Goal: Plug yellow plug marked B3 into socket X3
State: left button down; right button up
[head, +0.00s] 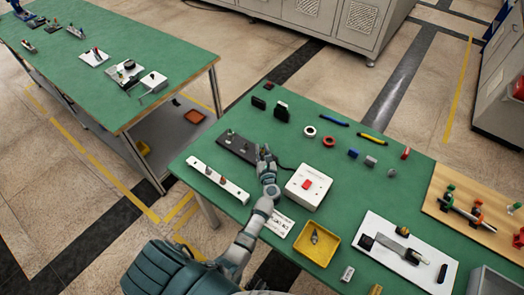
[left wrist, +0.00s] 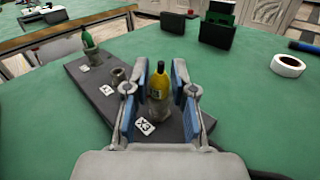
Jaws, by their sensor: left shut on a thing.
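My left gripper (head: 265,156) is shut on the yellow plug (left wrist: 158,82); its blue-padded fingers (left wrist: 156,92) stand on both sides of it. The plug is upright with a dark tip. Its lower end is at a grey round collar beside the X3 label (left wrist: 145,125) on the dark socket strip (left wrist: 92,88). I cannot tell how deep it sits, and no B3 mark is readable. The strip (head: 228,145) lies near the table's left end. A green plug (left wrist: 88,41) stands in the far socket; the middle socket (left wrist: 118,75) is empty. My right gripper is not in view.
A white box with a red switch (head: 307,186) stands right of my left gripper. A white strip (head: 217,182) lies on the left. Black blocks (head: 281,111), tape rolls (head: 310,131) and a yellow tray (head: 316,243) are also on the green table.

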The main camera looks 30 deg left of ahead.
pick_arm(q)
jog(key=shift+r, duration=0.65)
jog(key=shift+d+r+p, duration=0.2)
jog(key=shift+r+p, duration=0.25)
jog(key=shift+r, duration=0.8)
jog(key=s+d+r, duration=0.1)
jog(key=s+d, duration=0.1)
jog(key=s, duration=1.4)
jog(key=shift+d, duration=0.25)
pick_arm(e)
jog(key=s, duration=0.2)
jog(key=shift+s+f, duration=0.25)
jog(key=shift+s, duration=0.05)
pick_arm(q)
jog(key=shift+r, duration=0.15)
